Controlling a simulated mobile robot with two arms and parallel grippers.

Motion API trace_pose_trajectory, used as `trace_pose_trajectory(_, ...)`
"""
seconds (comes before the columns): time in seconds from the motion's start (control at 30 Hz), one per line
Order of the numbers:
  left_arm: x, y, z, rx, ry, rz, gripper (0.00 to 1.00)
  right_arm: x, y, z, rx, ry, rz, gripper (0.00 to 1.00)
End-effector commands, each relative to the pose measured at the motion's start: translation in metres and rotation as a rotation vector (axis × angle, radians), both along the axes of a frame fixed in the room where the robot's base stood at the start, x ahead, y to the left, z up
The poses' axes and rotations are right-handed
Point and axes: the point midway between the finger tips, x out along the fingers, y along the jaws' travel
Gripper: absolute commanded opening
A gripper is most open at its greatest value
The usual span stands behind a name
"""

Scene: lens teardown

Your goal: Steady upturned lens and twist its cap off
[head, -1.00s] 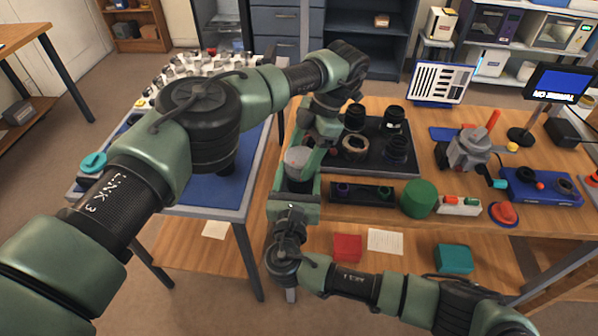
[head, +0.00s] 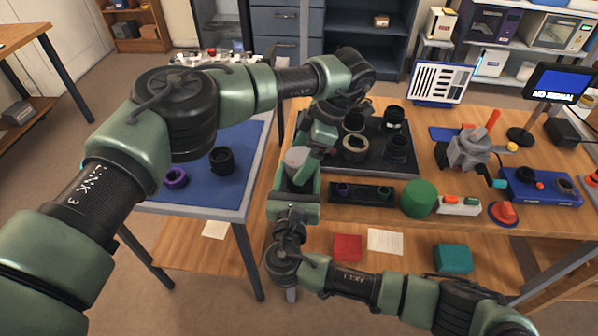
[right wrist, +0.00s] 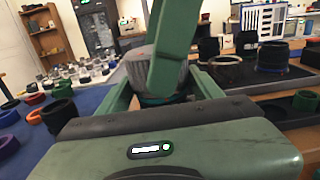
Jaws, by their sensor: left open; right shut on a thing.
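The lens (head: 295,156) is a grey, round-ended piece standing between the fingers of my right gripper (head: 296,176). The right gripper is shut on it at the front edge of the workbench. In the right wrist view the lens (right wrist: 166,78) shows grey with a teal band low down, between the two green fingers. My left gripper (head: 310,158) is open and reaches down from above at the lens. The cap's edge cannot be made out.
A dark tray (head: 375,163) with several black lens parts lies right of the grippers. A slotted black holder (head: 362,193) and a green cylinder (head: 419,198) stand nearer the front. A blue mat (head: 205,198) on the left table holds a purple ring (head: 176,178) and a black ring (head: 222,160).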

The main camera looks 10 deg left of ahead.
Motion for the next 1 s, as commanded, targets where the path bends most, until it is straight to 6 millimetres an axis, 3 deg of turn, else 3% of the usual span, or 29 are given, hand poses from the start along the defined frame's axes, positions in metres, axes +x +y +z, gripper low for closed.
trace_pose_trajectory(0.37, -0.003, 0.001, 0.001, 0.002, -0.002, -0.530, 0.92, 0.000, -0.001, 0.000, -0.001, 0.000, -0.002, 0.01)
trace_pose_trajectory(0.9, -0.018, -0.039, 0.101, 0.001, -0.004, -0.536, 0.92, 0.000, -0.001, 0.000, -0.001, 0.000, -0.002, 0.01)
trace_pose_trajectory(1.0, -0.017, -0.046, 0.110, -0.052, -0.014, -0.512, 0.92, 0.000, -0.001, -0.001, 0.000, 0.000, -0.001, 0.01)
